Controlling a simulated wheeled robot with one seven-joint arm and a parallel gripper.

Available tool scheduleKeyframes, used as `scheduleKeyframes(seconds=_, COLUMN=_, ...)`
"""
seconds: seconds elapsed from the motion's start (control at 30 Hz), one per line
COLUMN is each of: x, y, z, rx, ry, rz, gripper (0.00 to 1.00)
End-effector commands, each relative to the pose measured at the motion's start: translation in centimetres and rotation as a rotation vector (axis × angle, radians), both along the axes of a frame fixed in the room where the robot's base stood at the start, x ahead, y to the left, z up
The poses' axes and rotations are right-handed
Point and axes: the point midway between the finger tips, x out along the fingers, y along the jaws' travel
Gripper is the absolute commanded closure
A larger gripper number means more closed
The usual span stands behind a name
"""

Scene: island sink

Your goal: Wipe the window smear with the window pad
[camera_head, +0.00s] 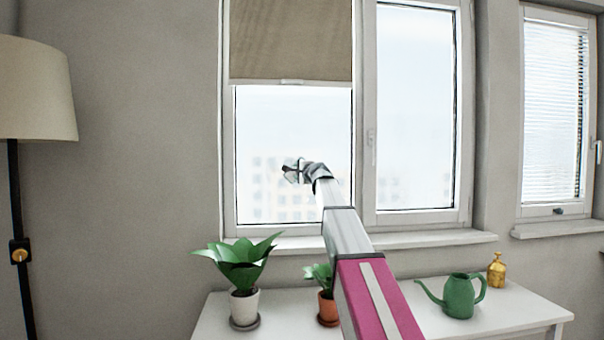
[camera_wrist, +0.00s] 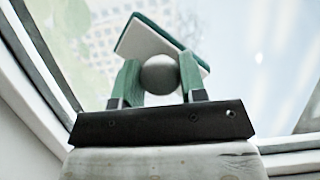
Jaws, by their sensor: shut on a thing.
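My gripper (camera_head: 296,171) is raised in front of the left window pane (camera_head: 265,120) in the head view. In the wrist view my gripper (camera_wrist: 159,78) has its two green fingers shut on the round grey knob of the window pad (camera_wrist: 150,40). The pad has a white layer and a green edge and looks tilted beyond the fingers. I cannot tell whether it touches the glass. A pale greenish patch (camera_wrist: 55,35) shows at the upper left of the wrist view; I cannot tell whether it is the smear or something outside. No clear smear shows in the head view.
A beige blind (camera_head: 290,40) covers the upper left pane. Below the sill (camera_head: 420,242), a white table (camera_head: 400,290) holds a potted plant (camera_head: 243,275), a smaller plant (camera_head: 327,305), a green watering can (camera_head: 458,296) and a golden bottle (camera_head: 497,270). A lamp (camera_head: 35,90) stands left.

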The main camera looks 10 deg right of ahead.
Motion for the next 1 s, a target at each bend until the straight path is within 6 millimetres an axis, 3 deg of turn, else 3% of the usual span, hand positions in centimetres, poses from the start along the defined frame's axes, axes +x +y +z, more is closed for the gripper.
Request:
scheduleKeyframes(seconds=0.8, x=-0.2, y=4.9, z=0.0, rx=-0.001, ry=0.001, rz=0.001, gripper=0.80)
scheduleKeyframes(seconds=1.0, x=-0.3, y=5.3, z=0.0, rx=-0.001, ry=0.000, rz=0.000, gripper=0.80)
